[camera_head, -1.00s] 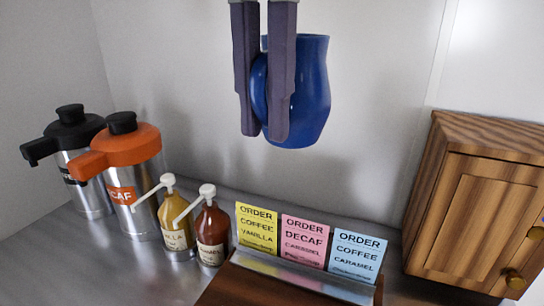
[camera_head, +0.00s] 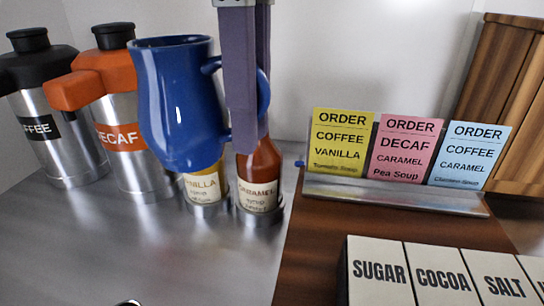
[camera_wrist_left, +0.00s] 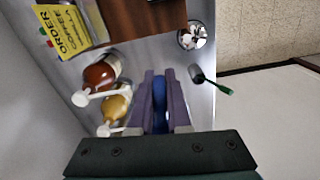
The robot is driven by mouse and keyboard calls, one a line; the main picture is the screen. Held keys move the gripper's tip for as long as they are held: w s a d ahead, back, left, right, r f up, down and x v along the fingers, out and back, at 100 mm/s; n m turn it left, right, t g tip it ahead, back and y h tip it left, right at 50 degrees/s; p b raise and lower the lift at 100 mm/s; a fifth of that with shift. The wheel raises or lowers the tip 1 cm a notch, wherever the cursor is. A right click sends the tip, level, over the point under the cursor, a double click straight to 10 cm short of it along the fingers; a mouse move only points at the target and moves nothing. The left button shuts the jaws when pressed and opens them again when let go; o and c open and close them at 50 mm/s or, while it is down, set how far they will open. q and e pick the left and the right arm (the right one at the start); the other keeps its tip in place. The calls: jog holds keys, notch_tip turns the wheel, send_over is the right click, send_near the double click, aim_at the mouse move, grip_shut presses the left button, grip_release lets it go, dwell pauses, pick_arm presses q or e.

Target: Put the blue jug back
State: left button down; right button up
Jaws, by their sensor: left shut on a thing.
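The blue jug (camera_head: 178,110) hangs upright in the air in the head view, in front of the syrup bottles and the orange-topped decaf dispenser. My left gripper (camera_head: 246,143) points down and is shut on the jug's handle, at the right side of the jug's body. In the left wrist view a blue strip of the jug (camera_wrist_left: 160,98) shows between the fingers. The jug hides the upper part of the vanilla bottle, and the finger covers part of the handle. My right gripper is not in view.
A coffee dispenser (camera_head: 63,143) and a decaf dispenser (camera_head: 121,160) stand at left. Caramel (camera_head: 262,185) and vanilla (camera_head: 203,188) bottles stand behind the jug. Order cards (camera_head: 403,150) and a labelled box (camera_head: 380,285) are right. The steel counter (camera_head: 100,235) is clear at front left.

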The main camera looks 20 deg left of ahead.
pick_arm(q)
jog(key=shift+f+n+b, duration=0.3)
jog(key=shift+f+n, duration=0.3)
jog(key=shift+f, duration=0.3)
notch_tip(320, 180, down, 19)
jog(key=shift+f, duration=0.15)
jog(key=shift+f+b, duration=0.15)
jog(key=shift+b, duration=0.2)
jog(key=c, duration=0.9)
grip_release()
jog(key=shift+o, duration=0.2)
notch_tip(320, 180, up, 12)
jog(key=shift+r+p, duration=0.2)
jog(key=shift+p, duration=0.1)
